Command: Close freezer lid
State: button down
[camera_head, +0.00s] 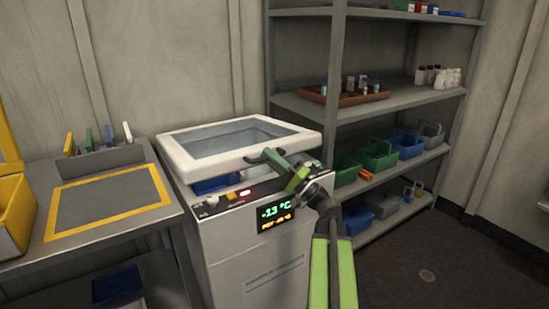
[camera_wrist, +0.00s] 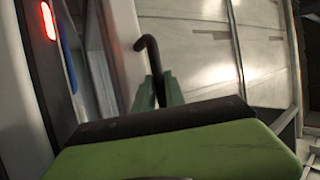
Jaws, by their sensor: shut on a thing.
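My gripper (camera_head: 272,155) is at the front of the lid, shut on the handle. Its green fingers show in the wrist view (camera_wrist: 168,90) at the handle's lower end.
A grey workbench (camera_head: 110,226) with a yellow-framed mat (camera_head: 108,197) stands at the left, close to the freezer. A metal shelf unit (camera_head: 400,103) with bins and bottles stands at the right. Inside the gap, something blue (camera_head: 215,184) shows. The floor (camera_head: 465,260) at the right is clear.

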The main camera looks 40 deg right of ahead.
dwell(0.3)
jog(key=c, duration=1.4)
grip_release()
jog(key=shift+d, duration=0.1)
jog(key=shift+s+d+f+b, duration=0.1)
jog(key=shift+s+f+b, duration=0.15)
jog(key=shift+f+b, duration=0.1)
jog(key=b+v, duration=0.7)
jog(key=v, duration=0.9)
jog(key=shift+s+b, duration=0.35)
jog(key=shift+s, duration=0.05)
jog(key=shift+c, duration=0.5)
